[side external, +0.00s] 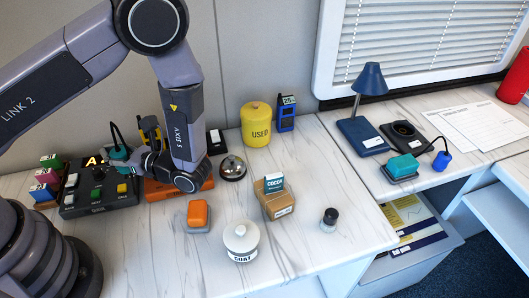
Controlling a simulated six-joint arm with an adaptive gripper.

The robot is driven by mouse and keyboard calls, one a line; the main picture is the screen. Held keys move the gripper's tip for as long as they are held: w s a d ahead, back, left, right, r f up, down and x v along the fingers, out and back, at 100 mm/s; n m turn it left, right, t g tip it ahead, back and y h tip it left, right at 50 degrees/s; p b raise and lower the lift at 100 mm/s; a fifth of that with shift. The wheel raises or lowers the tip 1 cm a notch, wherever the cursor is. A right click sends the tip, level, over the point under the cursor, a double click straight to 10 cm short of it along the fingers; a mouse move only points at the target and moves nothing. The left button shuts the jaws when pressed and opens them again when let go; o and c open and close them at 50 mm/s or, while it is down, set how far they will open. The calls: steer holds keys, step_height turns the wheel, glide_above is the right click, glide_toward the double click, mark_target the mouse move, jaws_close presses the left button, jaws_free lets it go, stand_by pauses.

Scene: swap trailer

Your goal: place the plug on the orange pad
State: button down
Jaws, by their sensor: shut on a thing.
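A teal plug (119,153) with a black cord is at the left, above the back of the black control box. My gripper (128,160) reaches left from the wrist and is shut on the plug; the arm and gripper hide part of it. The orange pad (198,211), a rounded orange block on a grey base, lies on the table in front of my wrist, to the right of and nearer than the gripper. Its top is bare.
The black box (98,198) has lit buttons. A flat orange thing (165,190) lies under my wrist. A teal pad (402,166) sits on the right table.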

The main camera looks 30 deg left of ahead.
steer(key=s+d+r+n+g+h, duration=0.2)
steer(key=s+d+n+g+h, duration=0.1)
steer(key=s+n+g+h, duration=0.6)
steer(key=s+d+n+g+h, duration=0.5)
steer(key=d+n+h, duration=0.45)
steer(key=h, duration=0.25)
steer(key=n+t+h, duration=1.4)
steer(key=t, duration=0.1)
glide_above(198, 216)
steer(key=s+d, duration=0.1)
steer(key=d, duration=0.3)
steer(key=f, duration=1)
steer(key=shift+s+a+f, duration=0.1)
steer(key=shift+a+f, duration=0.1)
steer(key=shift+f, duration=0.3)
steer(key=shift+f, duration=0.1)
